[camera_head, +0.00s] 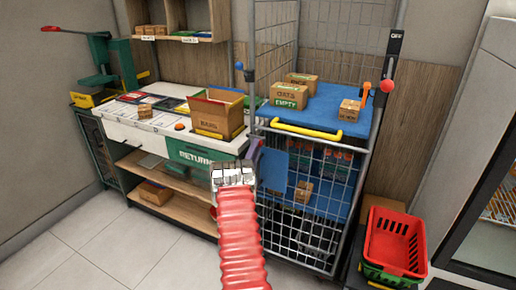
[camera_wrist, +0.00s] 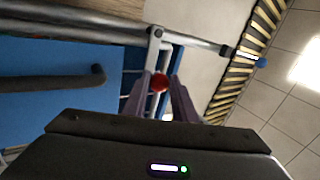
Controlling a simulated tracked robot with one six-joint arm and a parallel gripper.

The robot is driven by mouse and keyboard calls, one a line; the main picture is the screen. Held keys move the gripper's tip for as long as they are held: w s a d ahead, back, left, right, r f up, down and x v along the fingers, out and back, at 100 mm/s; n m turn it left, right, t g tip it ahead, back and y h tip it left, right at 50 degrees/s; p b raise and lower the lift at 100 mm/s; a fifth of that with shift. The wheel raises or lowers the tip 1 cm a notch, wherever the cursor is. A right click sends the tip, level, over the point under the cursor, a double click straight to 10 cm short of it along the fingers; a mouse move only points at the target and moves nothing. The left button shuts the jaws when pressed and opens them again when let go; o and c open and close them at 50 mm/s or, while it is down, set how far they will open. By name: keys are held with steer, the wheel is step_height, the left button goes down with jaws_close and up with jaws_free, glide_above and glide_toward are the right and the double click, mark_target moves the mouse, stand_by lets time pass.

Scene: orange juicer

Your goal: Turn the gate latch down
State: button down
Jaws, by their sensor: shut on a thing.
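My gripper (camera_head: 256,150) is at the left front post of the wire cage trolley (camera_head: 318,200), just right of the white counter. Its purple fingers are closed around a small red ball knob (camera_wrist: 160,83) in the wrist view. The knob appears to belong to the gate latch, next to a grey metal bracket (camera_wrist: 156,38) on the cage frame. In the head view my gripper and arm hide the knob, so the latch's angle cannot be told.
A yellow handle (camera_head: 306,129) runs along the front of the blue shelf (camera_head: 322,102), which carries boxes. A red-knobbed lever (camera_head: 387,86) is on the right post. A red basket (camera_head: 393,242) stands at right. An open box (camera_head: 217,112) sits on the counter.

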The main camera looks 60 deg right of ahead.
steer(key=shift+w+a+f, duration=0.1)
steer(key=shift+w+a, duration=0.05)
steer(key=shift+w, duration=0.05)
steer(key=c, duration=1.7)
jaws_free()
steer(key=shift+c, duration=0.2)
steer(key=shift+o, duration=1.4)
steer(key=shift+s+d, duration=0.2)
steer(key=shift+s, duration=0.15)
steer(key=v, duration=1.4)
